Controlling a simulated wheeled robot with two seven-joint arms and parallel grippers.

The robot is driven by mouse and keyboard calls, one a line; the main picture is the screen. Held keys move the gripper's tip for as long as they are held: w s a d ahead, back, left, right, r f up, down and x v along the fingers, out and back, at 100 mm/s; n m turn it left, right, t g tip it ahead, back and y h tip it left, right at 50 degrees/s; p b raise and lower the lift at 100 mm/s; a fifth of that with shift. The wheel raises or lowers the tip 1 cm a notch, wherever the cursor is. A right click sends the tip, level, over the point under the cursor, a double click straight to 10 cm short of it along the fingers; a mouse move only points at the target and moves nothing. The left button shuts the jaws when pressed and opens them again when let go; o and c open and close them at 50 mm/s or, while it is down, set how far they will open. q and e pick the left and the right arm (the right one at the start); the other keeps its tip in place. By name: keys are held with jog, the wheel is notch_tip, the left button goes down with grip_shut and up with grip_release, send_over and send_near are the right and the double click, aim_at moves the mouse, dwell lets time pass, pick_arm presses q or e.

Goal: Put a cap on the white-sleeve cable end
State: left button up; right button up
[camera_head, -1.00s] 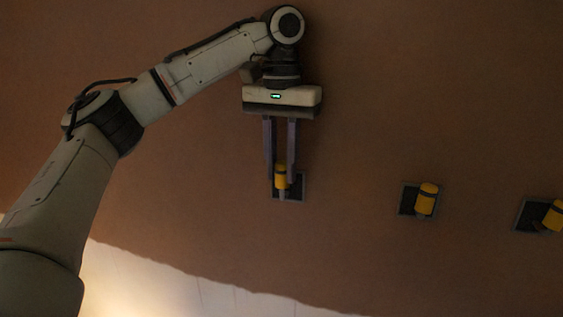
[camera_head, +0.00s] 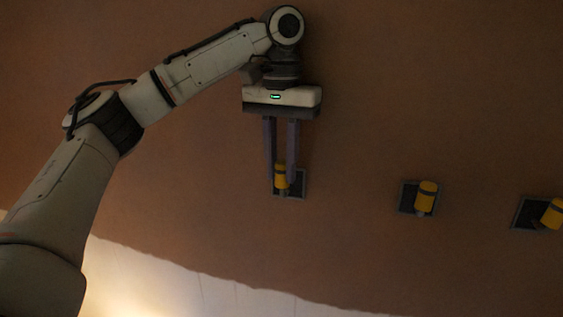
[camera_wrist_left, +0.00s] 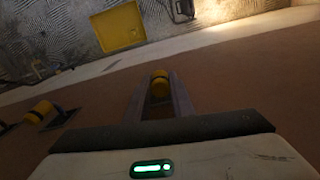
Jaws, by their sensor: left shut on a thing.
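A yellow cap (camera_head: 281,177) with a dark band sits between the fingers of my left gripper (camera_head: 281,182), which is shut on it. The cap is at a dark square wall box (camera_head: 301,184), the leftmost of the boxes in the head view. A small pale piece shows just below the cap; I cannot tell whether it is the white sleeve, or how far the cap covers it. In the left wrist view the cap (camera_wrist_left: 160,80) shows between the fingertips of the left gripper (camera_wrist_left: 160,88). My right gripper is not in view.
Two more dark wall boxes (camera_head: 404,197) (camera_head: 522,214) lie to the right, each with a yellow cap (camera_head: 427,194) (camera_head: 552,213) at it. The brown wall between the boxes is clear. The left wrist view shows a yellow panel (camera_wrist_left: 118,27) in the background.

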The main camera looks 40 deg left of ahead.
pick_arm(q)
jog(key=shift+f, duration=0.35)
jog(key=o, duration=1.1)
jog(key=shift+r, duration=0.4)
notch_tip(320, 180, up, 10)
jog(key=shift+f+p, duration=0.25)
jog(key=shift+p, duration=0.05)
